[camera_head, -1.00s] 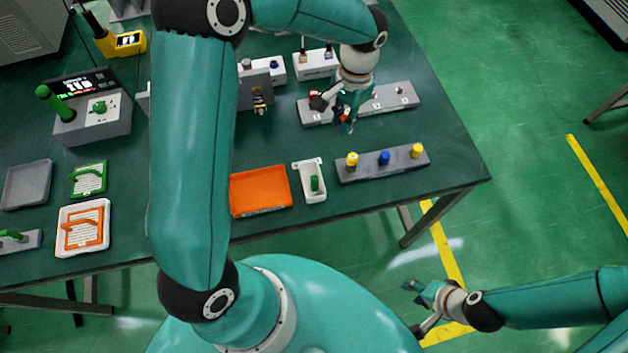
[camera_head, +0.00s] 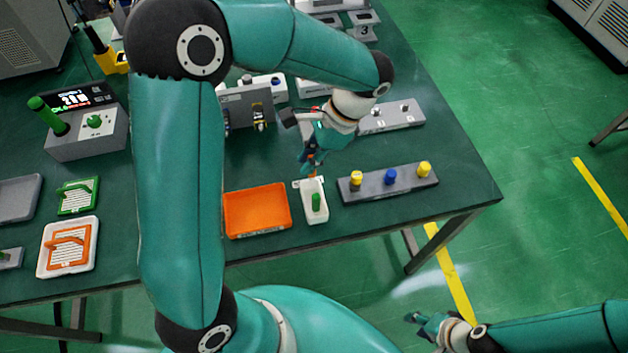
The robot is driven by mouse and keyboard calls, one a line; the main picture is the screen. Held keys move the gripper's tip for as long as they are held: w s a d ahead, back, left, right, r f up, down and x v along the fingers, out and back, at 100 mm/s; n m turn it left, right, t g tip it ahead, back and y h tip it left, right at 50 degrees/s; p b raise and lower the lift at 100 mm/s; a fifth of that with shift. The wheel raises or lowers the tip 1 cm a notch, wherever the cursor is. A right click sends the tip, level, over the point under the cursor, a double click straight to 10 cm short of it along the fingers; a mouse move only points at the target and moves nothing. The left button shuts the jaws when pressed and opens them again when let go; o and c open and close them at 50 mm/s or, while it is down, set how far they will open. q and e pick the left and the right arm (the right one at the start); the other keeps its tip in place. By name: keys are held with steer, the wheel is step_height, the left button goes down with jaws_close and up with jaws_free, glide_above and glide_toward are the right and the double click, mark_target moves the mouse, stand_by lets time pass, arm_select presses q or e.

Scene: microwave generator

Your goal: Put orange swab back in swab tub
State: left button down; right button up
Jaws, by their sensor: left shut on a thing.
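The swab tub (camera_head: 306,211) is a small white tub near the table's front edge, with a green swab (camera_head: 316,203) standing in it. My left gripper (camera_head: 308,168) reaches down just behind the tub's far end. It is shut on the orange swab (camera_head: 312,156), of which only a small orange bit shows between the fingers. The swab is above or just behind the tub's back rim; I cannot tell whether it touches. My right gripper (camera_head: 424,331) is low at the bottom right, off the table, with its fingers apart and empty.
An orange tray (camera_head: 256,211) lies left of the tub. A grey block with yellow and blue knobs (camera_head: 410,182) stands close on its right. A grey bar (camera_head: 392,116) lies behind. My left arm hides part of the table's middle left.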

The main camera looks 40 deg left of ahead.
mark_target(310, 179)
arm_select(q)
step_height(310, 179, down, 8)
steer(key=shift+f, duration=0.1)
stand_by(0.4)
steer(key=c, duration=1.4)
jaws_free()
steer(key=v, duration=1.2)
steer(key=shift+w+b, duration=0.1)
steer(key=shift+b, duration=0.2)
